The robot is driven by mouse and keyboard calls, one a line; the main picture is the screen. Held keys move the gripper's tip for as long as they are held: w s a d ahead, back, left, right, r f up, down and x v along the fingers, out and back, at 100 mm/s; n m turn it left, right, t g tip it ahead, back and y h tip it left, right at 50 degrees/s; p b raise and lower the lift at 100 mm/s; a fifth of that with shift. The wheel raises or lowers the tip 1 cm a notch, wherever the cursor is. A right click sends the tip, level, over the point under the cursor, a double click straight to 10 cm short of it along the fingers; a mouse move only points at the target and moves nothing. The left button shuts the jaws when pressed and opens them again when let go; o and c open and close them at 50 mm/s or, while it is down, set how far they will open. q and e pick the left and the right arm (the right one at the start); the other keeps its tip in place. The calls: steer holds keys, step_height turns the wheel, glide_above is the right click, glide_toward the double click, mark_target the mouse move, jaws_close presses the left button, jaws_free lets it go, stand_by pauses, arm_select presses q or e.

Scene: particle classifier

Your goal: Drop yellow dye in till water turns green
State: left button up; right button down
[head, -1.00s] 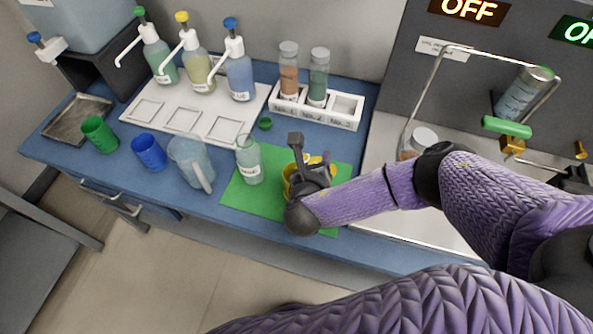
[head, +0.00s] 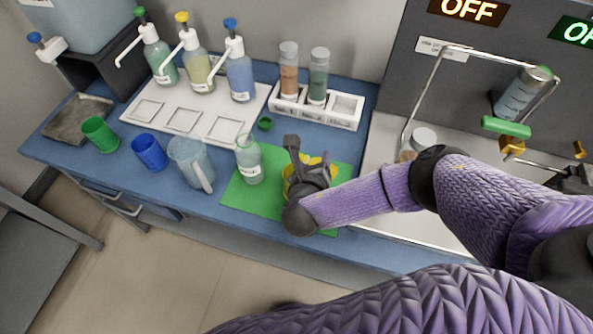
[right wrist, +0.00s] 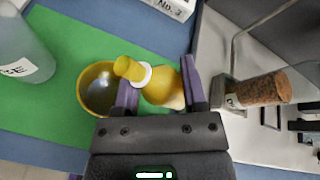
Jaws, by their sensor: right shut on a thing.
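My right gripper (right wrist: 159,90) is shut on a yellow dropper bottle (right wrist: 165,88) with a white collar and a yellow tip. The bottle lies tilted between the fingers, its tip pointing left toward a round yellow cup (right wrist: 97,87) on the green mat. In the head view my right gripper (head: 298,160) hides most of the cup and bottle. A clear labelled bottle (head: 249,165) with pale blue-green contents stands left of the gripper on the mat. It also shows at the left of the right wrist view (right wrist: 22,45). My left gripper is not in view.
The green mat (head: 237,194) lies on the blue counter. A green cup (head: 100,135), a blue cup (head: 149,152) and a clear pitcher (head: 190,163) stand to the left. Behind are a white pump-bottle tray (head: 222,127), a vial rack (head: 333,116) and a green cap (head: 265,124).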

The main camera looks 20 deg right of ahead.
stand_by(0.4)
steer(key=shift+f+n, duration=0.15)
steer(key=shift+n, duration=0.15)
stand_by(0.5)
steer(key=shift+h, duration=0.3)
steer(key=shift+d+p, duration=0.1)
steer(key=shift+p, duration=0.2)
steer(key=shift+r+n, duration=0.2)
steer(key=shift+n, duration=0.1)
stand_by(0.4)
steer(key=shift+h+p, duration=0.3)
steer(key=shift+r, duration=0.1)
